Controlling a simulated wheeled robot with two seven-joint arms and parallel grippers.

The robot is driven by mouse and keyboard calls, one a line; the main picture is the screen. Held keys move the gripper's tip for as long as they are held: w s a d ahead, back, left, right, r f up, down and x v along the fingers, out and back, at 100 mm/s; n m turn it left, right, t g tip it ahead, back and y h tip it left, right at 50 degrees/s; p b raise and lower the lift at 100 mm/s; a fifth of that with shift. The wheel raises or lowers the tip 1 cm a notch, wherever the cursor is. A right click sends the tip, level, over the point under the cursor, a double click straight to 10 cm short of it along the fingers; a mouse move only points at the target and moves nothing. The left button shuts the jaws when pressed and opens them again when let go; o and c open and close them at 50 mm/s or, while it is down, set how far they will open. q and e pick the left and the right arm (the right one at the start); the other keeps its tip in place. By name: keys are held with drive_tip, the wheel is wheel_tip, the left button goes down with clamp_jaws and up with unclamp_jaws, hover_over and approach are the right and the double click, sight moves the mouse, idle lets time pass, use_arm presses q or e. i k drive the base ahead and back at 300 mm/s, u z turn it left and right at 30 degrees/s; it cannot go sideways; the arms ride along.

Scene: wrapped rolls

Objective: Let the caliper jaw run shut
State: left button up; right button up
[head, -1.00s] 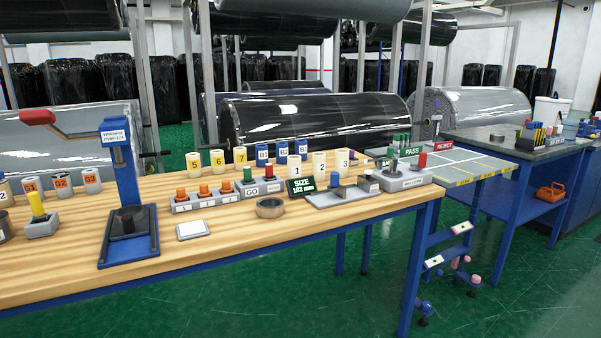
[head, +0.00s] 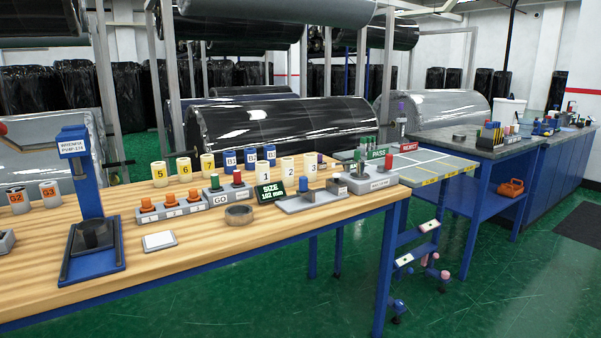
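The caliper is a grey flat bed (head: 296,207) on the wooden bench. A blue jaw block (head: 304,185) stands on it, with a gap to the grey block at its right. Beside it a dark display (head: 270,193) reads SIZE 102 mm. To its right is a grey control box (head: 370,184) with a green and a red knob; its label is too small to read. Neither of my grippers is in the head view.
A blue press (head: 90,215) stands left. Green floor is open in front.

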sight(309, 194)
drive_tip(key=z, duration=0.15)
drive_tip(key=k, duration=0.2)
drive_tip(key=z, duration=1)
drive_tip(key=k, duration=1.1)
drive_tip(key=z, duration=0.65)
drive_tip(key=i, duration=2.05)
drive_tip(key=u, duration=1.25)
drive_tip(key=i, duration=1.25)
drive_tip(key=u, duration=1.45)
